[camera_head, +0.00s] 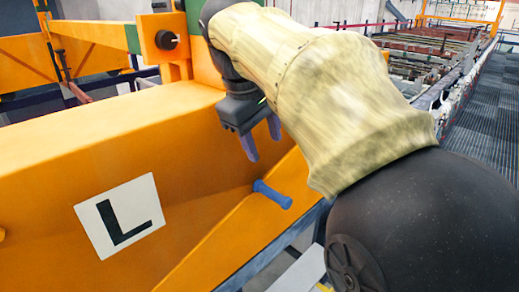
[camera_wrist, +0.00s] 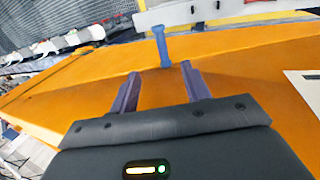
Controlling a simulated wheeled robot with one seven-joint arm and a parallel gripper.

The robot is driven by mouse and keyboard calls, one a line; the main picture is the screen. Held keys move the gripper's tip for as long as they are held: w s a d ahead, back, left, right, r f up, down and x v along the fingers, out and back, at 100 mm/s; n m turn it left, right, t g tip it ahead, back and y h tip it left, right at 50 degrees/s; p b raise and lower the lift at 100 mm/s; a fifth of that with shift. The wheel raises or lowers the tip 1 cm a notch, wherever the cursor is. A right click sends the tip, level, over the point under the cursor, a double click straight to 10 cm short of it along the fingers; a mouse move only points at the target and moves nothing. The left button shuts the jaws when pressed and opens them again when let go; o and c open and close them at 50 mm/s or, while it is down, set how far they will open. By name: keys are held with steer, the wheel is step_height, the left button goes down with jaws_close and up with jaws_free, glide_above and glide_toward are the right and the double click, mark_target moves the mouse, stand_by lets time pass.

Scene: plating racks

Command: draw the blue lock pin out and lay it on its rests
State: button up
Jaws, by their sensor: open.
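The blue lock pin (camera_head: 272,194) lies at the sloping orange edge of the beam in the head view, a short bar with a thicker end. In the wrist view the pin (camera_wrist: 161,46) shows beyond the fingertips, roughly in line with the gap between them. My gripper (camera_head: 262,145) is open and empty, above and to the left of the pin in the head view. Its two purple fingers (camera_wrist: 159,72) are apart and do not touch the pin. I cannot tell which things are the pin's rests.
The large orange beam (camera_head: 100,130) fills the left, with a white plate marked L (camera_head: 120,215) on its face. A black knob (camera_head: 166,40) sits on an orange upright behind my gripper. Long racks (camera_head: 430,50) stand at the back right beside a grey striped floor (camera_head: 490,110).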

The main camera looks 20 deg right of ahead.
mark_target(280, 196)
steer(key=p+x, duration=0.2)
steer(key=x, duration=1.5)
steer(key=shift+w+f, duration=0.1)
steer(key=shift+f, duration=0.05)
jaws_close()
steer(key=c, duration=0.7)
jaws_free()
jaws_close()
steer(key=s+d+p, duration=0.1)
steer(key=s+d, duration=0.3)
steer(key=s, duration=0.8)
steer(key=shift+d, duration=0.3)
stand_by(0.4)
steer(key=shift+s+d+p, duration=0.3)
steer(key=shift+s+p, duration=0.75)
steer(key=shift+p, duration=0.3)
